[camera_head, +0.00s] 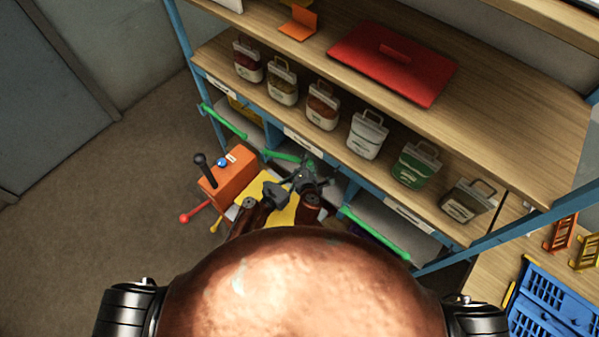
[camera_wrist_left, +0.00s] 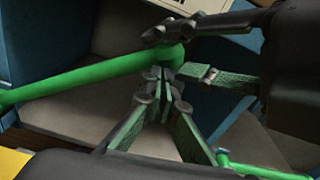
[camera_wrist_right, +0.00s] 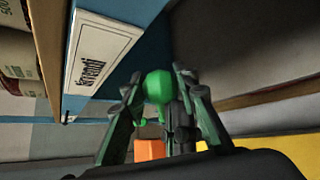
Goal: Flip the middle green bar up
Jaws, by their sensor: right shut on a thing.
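Three green bars run along the lower front of the shelf unit. The middle green bar (camera_head: 287,157) lies between the left green bar (camera_head: 224,121) and the right green bar (camera_head: 376,233). My right gripper (camera_head: 308,178) is at the right end of the middle bar. In the right wrist view its fingers (camera_wrist_right: 158,98) are shut around the bar's rounded end (camera_wrist_right: 158,84). The left wrist view shows the middle bar (camera_wrist_left: 95,75) reaching this gripper. My left gripper (camera_head: 275,188) is just left of it, below the bar end. Its fingertips (camera_wrist_left: 160,92) are close together; whether they touch is unclear.
Several labelled sacks, such as a green one (camera_head: 415,166), stand on the shelf above. A red case (camera_head: 392,62) lies on the top board. An orange box with a lever (camera_head: 232,180) stands left of my grippers. A blue crate (camera_head: 550,305) is at the lower right.

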